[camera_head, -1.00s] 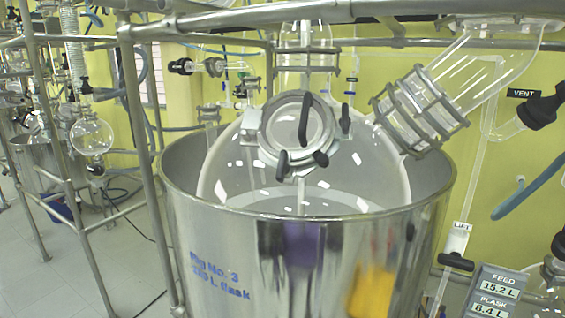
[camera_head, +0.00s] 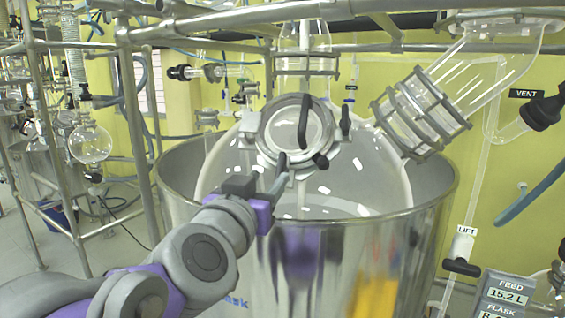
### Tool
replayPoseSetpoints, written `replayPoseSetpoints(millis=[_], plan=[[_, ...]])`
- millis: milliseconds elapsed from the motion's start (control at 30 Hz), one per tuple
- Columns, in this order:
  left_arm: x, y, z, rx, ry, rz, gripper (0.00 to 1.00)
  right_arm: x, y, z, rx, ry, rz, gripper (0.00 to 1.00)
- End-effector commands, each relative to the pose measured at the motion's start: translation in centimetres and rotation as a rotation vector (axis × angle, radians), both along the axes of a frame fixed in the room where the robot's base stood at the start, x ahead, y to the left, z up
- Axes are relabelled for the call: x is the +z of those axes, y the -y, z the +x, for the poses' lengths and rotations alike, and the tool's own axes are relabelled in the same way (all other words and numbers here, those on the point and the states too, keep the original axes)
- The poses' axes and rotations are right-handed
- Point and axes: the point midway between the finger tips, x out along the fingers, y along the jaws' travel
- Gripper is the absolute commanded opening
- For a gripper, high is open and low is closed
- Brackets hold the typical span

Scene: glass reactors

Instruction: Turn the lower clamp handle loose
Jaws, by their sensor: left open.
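The round glass manway port (camera_head: 297,125) with its metal clamp ring is on the front of the glass vessel. A black upright handle (camera_head: 303,122) crosses its face. The lower clamp handle (camera_head: 282,160) is at the bottom left of the ring. Another black handle (camera_head: 320,160) is at the bottom right, and one more (camera_head: 345,120) is on the right side. My left gripper (camera_head: 275,183) is open just below the lower clamp handle. Its fingertips are close to the handle and partly hide the area; I cannot tell whether they touch. My right gripper is not in view.
A shiny steel vessel rim (camera_head: 440,200) surrounds the glass below the port. Metal frame posts (camera_head: 135,140) stand at left, and a rail (camera_head: 230,20) runs above. A clamped glass neck (camera_head: 420,112) angles out at the right.

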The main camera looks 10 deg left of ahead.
Motion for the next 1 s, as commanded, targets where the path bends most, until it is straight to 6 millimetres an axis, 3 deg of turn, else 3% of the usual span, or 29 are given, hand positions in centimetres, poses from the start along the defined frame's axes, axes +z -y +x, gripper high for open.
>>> replayPoseSetpoints(millis=[167, 600, 1000], plan=[[0.5, -0.1, 1.7, 0.007, 0.006, 0.001, 0.49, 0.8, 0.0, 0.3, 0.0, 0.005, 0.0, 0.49], [0.5, 0.3, 9.4, 0.006, 0.006, 0.0, 0.49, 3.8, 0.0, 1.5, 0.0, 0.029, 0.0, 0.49], [0.1, 0.4, 10.7, 0.004, 0.003, 0.0, 0.49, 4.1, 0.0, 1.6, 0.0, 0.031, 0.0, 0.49]])
